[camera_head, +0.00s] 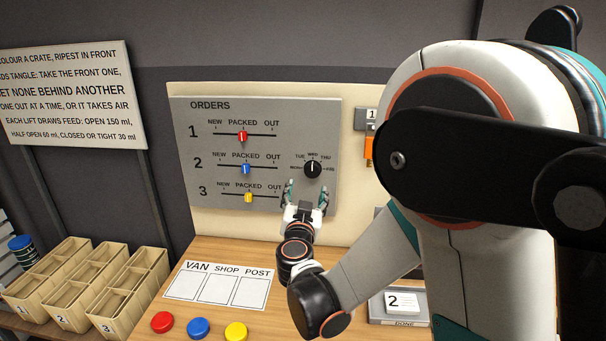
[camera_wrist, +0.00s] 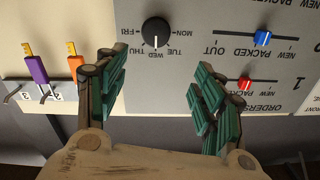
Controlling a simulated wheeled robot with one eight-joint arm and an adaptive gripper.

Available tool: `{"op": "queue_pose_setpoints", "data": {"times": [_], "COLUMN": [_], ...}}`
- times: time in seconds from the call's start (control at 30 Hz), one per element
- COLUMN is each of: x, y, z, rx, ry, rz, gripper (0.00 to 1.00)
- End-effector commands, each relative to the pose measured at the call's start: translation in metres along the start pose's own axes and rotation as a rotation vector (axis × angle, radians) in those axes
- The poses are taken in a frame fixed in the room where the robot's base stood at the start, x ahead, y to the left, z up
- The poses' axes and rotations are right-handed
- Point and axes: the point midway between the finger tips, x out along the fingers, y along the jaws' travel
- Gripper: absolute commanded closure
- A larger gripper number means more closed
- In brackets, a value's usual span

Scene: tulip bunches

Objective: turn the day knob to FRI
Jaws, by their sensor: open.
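The day knob (camera_head: 313,169) is a round black dial on the right of the grey ORDERS panel (camera_head: 225,112). Its white pointer line points up at WED, with MON and TUE to its left and THU and FRI to its right. My gripper (camera_head: 306,190) is open just below the knob, in front of the panel. In the wrist view, which is upside down, the knob (camera_wrist: 156,32) lies beyond the gap between my green fingers (camera_wrist: 158,72), apart from both. FRI is readable at the knob's left there. Nothing is between the fingers.
Red (camera_head: 242,136), blue (camera_head: 246,168) and yellow (camera_head: 248,197) sliders sit left of the knob at PACKED. Purple (camera_wrist: 36,68) and orange (camera_wrist: 76,66) tags hang on hooks beside the panel. The table below holds a VAN/SHOP/POST card (camera_head: 218,286) and coloured discs.

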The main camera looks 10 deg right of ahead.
Motion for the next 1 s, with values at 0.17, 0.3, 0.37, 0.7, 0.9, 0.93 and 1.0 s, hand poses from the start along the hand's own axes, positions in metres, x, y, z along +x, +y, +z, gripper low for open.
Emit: {"op": "queue_pose_setpoints", "data": {"times": [0.17,0.3,0.37,0.7,0.9,0.93,1.0], "x": [0.005,0.021,0.030,0.097,0.126,0.129,0.134], "y": [0.005,0.007,0.007,0.008,0.009,0.009,0.009], "z": [0.011,0.012,0.012,0.013,0.013,0.013,0.012], "rx": [-0.001,-0.001,-0.001,-0.001,-0.001,-0.001,-0.001], "ry": [-0.012,-0.012,-0.011,-0.011,-0.011,-0.011,-0.011], "rz": [0.032,0.033,0.032,0.031,0.030,0.030,0.030], "gripper": [0.38,0.38,0.38,0.38,0.38,0.38,0.38]}}
